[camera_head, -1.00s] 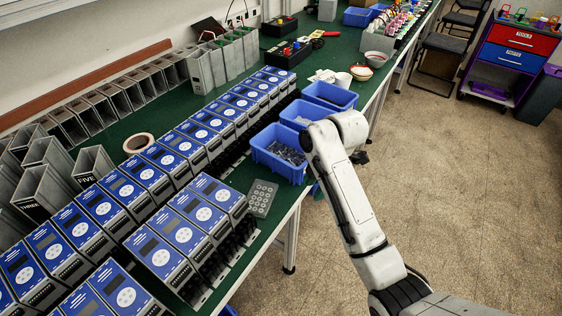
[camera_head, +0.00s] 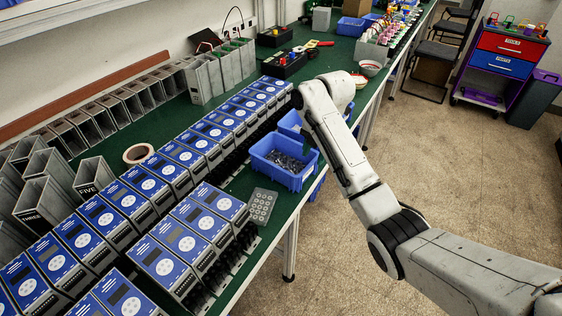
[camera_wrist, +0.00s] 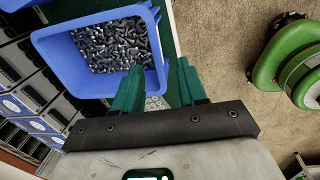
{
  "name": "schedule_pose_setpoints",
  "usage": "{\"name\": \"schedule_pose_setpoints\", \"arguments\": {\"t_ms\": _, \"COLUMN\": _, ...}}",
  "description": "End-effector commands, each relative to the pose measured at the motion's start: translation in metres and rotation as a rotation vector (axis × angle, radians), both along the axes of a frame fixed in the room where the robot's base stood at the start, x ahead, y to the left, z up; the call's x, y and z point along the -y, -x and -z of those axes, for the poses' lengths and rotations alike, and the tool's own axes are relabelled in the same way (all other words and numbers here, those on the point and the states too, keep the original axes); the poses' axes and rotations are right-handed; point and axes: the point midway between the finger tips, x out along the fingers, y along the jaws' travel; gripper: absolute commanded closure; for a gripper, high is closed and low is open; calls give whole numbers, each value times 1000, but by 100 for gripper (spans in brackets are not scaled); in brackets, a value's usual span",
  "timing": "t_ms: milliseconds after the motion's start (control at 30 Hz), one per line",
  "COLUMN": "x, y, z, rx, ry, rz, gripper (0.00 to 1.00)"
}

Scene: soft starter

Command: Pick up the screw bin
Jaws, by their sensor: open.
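The screw bin (camera_head: 283,160) is a blue open-topped bin at the front edge of the green bench in the head view, holding many small grey screws. In the wrist view the bin (camera_wrist: 72,72) shows with the screws (camera_wrist: 112,45) inside. My gripper (camera_wrist: 157,82) is open and empty, with green fingers in the wrist view. The fingers appear near the bin's right wall, the left finger overlapping its corner; I cannot tell whether they touch it. In the head view the fingers are mostly hidden behind my arm, just above the bin.
Another blue bin (camera_head: 291,124) stands behind the screw bin, partly hidden by my arm. A row of blue-faced starter units (camera_head: 180,153) stands to the left. A grey keypad-like plate (camera_head: 261,206) lies in front. Floor (camera_head: 420,165) is open to the right.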

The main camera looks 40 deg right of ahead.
Motion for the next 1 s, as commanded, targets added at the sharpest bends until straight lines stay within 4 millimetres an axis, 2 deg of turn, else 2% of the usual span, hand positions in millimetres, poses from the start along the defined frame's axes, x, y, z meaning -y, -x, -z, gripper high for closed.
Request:
{"name": "schedule_pose_setpoints", "arguments": {"t_ms": 133, "x": -2, "y": -2, "z": 22, "rx": -3, "ry": -1, "rz": 1, "gripper": 59}}
{"name": "schedule_pose_setpoints", "arguments": {"t_ms": 400, "x": -5, "y": -6, "z": 40, "rx": -2, "ry": 0, "rz": 2, "gripper": 59}}
{"name": "schedule_pose_setpoints", "arguments": {"t_ms": 700, "x": -12, "y": -11, "z": 80, "rx": -3, "ry": -1, "rz": 3, "gripper": 59}}
{"name": "schedule_pose_setpoints", "arguments": {"t_ms": 1000, "x": -12, "y": -13, "z": 86, "rx": 0, "ry": 0, "rz": 3, "gripper": 59}}
